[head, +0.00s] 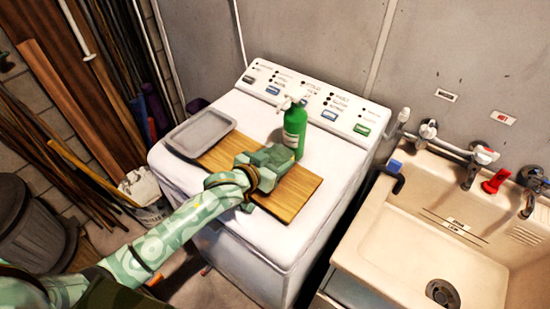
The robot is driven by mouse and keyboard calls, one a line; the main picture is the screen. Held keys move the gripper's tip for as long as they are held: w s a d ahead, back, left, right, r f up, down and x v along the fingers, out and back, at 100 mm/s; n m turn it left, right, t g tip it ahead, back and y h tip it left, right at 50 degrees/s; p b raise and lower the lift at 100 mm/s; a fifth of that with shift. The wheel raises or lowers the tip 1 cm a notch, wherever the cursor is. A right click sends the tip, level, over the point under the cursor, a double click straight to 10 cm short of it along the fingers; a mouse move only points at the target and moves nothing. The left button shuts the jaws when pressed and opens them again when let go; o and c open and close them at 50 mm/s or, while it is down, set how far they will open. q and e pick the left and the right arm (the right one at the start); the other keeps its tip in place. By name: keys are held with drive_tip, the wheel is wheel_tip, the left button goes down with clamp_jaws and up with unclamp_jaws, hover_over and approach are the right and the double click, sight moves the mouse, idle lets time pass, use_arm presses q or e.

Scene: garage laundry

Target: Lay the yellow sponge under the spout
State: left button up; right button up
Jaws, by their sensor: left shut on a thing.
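I cannot make out the yellow sponge anywhere in the head view. My left gripper (274,164) is low over the wooden board (300,191) on the washing machine, right against or just in front of the base of a green spray bottle (295,128). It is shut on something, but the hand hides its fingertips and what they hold. The bottle stands upright. At the right is a beige sink (408,232) with wall taps; a spout (473,172) comes down from the pipe at its back. My right gripper is not in view.
A grey tray (200,133) lies at the left of the white washing machine (172,172). A blue-topped dark item (394,168) sits on the sink's left rim. A red item (496,181) is at its back. A gap separates machine and sink. The basin around its drain (442,293) looks empty.

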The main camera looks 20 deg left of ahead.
use_arm(q)
drive_tip(key=shift+f, duration=0.4)
drive_tip(key=o, duration=1)
drive_tip(key=p+v, duration=0.3)
drive_tip(key=v, duration=1.3)
